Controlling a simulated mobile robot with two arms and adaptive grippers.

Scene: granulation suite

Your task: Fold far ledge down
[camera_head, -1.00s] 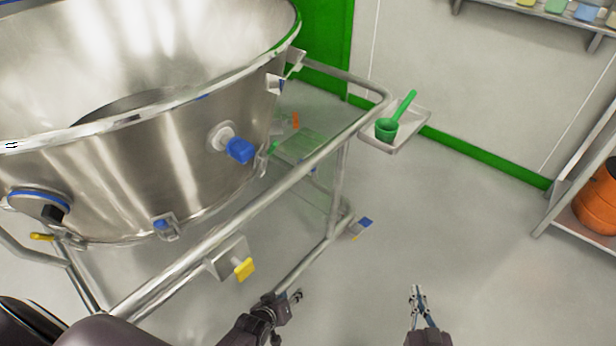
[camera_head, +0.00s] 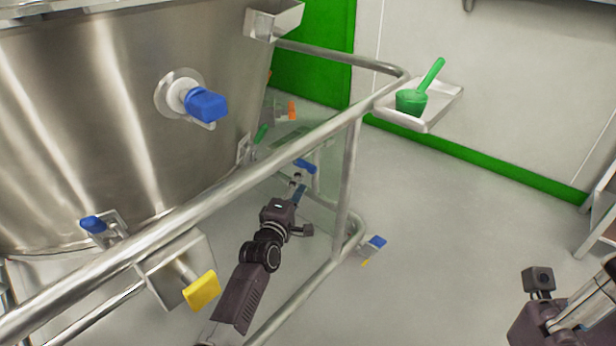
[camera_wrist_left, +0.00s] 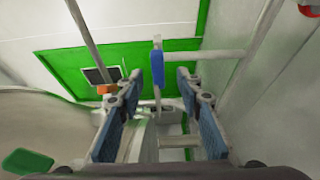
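The far ledge, which I take to be the small metal tray (camera_head: 452,101), stands out level from the far end of the cart's rail frame. A green scoop (camera_head: 411,102) rests on it. My left gripper (camera_head: 299,180) is below the top rail, close to a small blue handle (camera_head: 305,166). In the left wrist view the left gripper (camera_wrist_left: 158,75) is open, and the blue handle (camera_wrist_left: 158,62) shows between and beyond its fingertips; contact cannot be told. My right arm (camera_head: 560,322) is at the lower right; its fingers are not clear.
The steel bowl (camera_head: 100,120) fills the left side, with a blue-capped port (camera_head: 205,105). The tubular rail (camera_head: 230,187) crosses above my left arm. A yellow knob (camera_head: 201,291) is at the near side. Open floor (camera_head: 450,220) lies to the right of the cart.

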